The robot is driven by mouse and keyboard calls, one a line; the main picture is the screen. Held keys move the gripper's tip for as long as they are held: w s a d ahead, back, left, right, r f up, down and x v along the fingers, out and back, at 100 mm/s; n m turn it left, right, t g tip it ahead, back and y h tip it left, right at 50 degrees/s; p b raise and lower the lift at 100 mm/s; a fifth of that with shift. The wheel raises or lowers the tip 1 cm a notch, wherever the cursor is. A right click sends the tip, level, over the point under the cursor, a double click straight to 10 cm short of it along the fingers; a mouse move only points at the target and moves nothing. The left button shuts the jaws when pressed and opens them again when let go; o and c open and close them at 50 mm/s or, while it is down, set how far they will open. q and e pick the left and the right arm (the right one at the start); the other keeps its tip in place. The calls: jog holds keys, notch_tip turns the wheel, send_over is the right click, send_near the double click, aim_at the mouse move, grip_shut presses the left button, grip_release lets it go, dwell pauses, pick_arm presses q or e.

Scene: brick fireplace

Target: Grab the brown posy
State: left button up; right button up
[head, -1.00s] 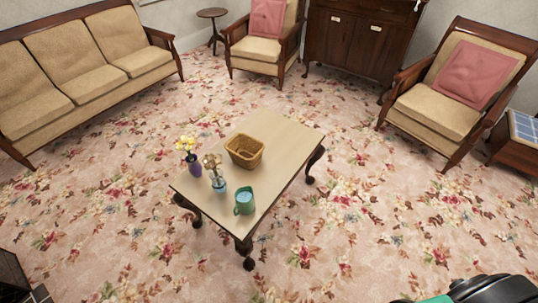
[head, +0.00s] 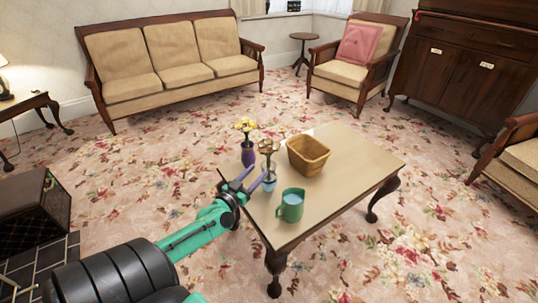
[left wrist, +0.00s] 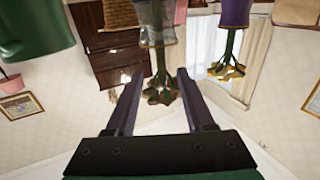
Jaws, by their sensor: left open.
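The brown posy (head: 268,146) stands in a light blue vase (head: 269,184) on the coffee table (head: 347,165). My left gripper (head: 257,173) is open and empty at the table's left edge, its fingers pointing towards the vase. In the left wrist view, which is upside down, the posy (left wrist: 161,88) shows between and beyond the two fingers (left wrist: 158,82), its stems running into the vase (left wrist: 157,27). I cannot tell how far the fingertips are from it. My right gripper is not in view.
A purple vase (head: 248,155) with yellow flowers (head: 245,125) stands behind and left of the posy. A green mug-like pitcher (head: 291,206) stands in front, and a wicker basket (head: 308,156) to the right. The table's right part is bare.

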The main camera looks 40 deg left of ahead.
aim_at(268, 160)
pick_arm(q)
jog(key=w, duration=0.2)
jog(key=w+b, duration=0.1)
jog(key=w, duration=0.2)
jog(key=w+a+b, duration=0.1)
jog(key=w, duration=0.2)
jog(key=shift+w+f, duration=0.15)
jog(key=shift+w, duration=0.05)
jog(key=shift+s, duration=0.1)
jog(key=shift+c, duration=0.6)
grip_shut()
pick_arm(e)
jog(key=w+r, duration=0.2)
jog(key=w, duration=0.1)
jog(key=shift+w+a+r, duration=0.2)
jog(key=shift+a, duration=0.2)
